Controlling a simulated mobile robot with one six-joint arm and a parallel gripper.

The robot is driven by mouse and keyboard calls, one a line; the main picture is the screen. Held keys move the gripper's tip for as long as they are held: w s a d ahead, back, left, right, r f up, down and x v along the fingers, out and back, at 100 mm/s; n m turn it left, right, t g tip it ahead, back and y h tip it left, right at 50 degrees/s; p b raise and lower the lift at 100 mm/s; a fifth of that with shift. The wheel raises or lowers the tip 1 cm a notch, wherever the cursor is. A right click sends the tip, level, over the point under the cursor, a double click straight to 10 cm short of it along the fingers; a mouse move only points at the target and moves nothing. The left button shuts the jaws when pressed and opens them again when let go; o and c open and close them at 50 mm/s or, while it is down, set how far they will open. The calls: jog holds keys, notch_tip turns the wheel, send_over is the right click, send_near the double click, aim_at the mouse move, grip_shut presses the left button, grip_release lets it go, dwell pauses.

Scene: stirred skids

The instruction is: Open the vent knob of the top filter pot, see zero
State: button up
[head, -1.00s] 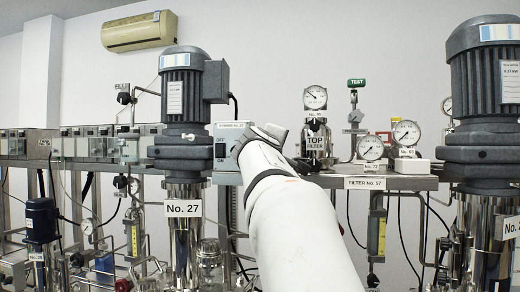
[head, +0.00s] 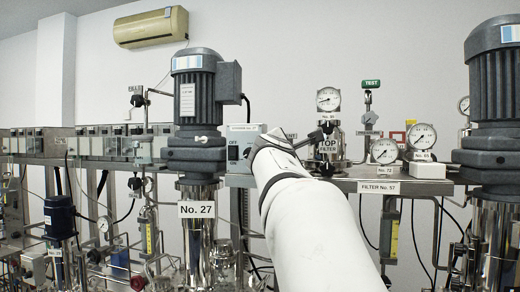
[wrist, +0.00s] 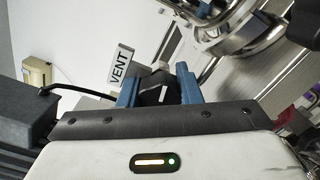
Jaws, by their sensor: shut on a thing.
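The top filter pot (head: 329,148) is a shiny steel vessel labelled TOP FILTER, on the shelf right of my arm in the head view. Its round gauge (head: 328,99) stands above it; the needle is too small to read surely. In the wrist view, the blue fingers of my gripper (wrist: 158,87) are closed on a dark knob (wrist: 154,94) beside the white VENT tag (wrist: 122,66). The fingers partly hide the knob, so its exact angle is unclear. In the head view, my arm hides part of the pot's left surroundings.
A motor on vessel No. 27 (head: 197,100) stands left of my arm. A grey switch box (head: 241,145) is close behind my wrist. Gauges No. 72 (head: 384,150) and No. 65 (head: 422,136) and a green TEST tag (head: 371,84) stand to the right.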

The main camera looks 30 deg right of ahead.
jog(key=shift+r+n, duration=0.25)
jog(key=shift+n, duration=0.55)
jog(key=o, duration=1)
jog(key=shift+d+f, duration=0.1)
jog(key=shift+f, duration=0.1)
jog(key=b+v, duration=0.1)
jog(key=v, duration=0.7)
jog(key=shift+b, duration=0.35)
